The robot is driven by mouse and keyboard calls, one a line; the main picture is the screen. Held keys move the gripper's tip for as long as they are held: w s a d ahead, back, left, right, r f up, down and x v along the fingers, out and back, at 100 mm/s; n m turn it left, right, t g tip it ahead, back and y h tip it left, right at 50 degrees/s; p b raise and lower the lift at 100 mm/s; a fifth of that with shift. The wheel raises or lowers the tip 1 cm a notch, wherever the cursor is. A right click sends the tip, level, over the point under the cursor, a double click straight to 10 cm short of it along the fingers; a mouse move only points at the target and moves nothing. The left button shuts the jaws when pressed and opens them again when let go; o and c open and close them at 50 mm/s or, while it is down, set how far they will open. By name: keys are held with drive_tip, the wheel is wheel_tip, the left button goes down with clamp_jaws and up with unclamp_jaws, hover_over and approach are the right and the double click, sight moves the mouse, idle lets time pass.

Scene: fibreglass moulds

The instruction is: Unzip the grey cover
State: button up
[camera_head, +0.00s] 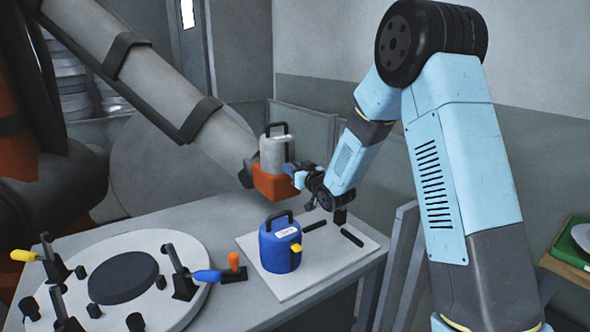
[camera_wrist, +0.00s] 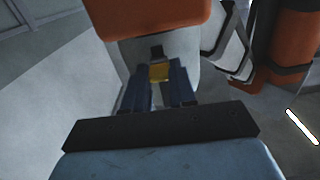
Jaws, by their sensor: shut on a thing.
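The grey cover (camera_head: 273,153) is a rounded sleeve with a black handle on top and a pale label. It sits upright on an orange block at the end of another arm. In the wrist view the grey cover (camera_wrist: 190,48) is a pale surface beside the orange block. My gripper (camera_head: 291,171) reaches it from the right. In the wrist view my gripper (camera_wrist: 160,75) has its dark blue fingers closed around a small yellow tab (camera_wrist: 160,72) against the cover. The tab is hidden in the head view. I cannot tell how far any zip is open.
A blue container (camera_head: 280,246) with a black handle and yellow tab stands on a white board (camera_head: 325,272) below. A round mould (camera_head: 135,255) with several clamps lies at left. The other arm's grey-sleeved link (camera_head: 165,88) crosses from the upper left. A wall stands behind.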

sight(287, 143)
clamp_jaws()
drive_tip(key=shift+d, duration=0.1)
wheel_tip(287, 143, up, 8)
drive_tip(key=shift+f, duration=0.25)
drive_tip(key=o, duration=0.6)
unclamp_jaws()
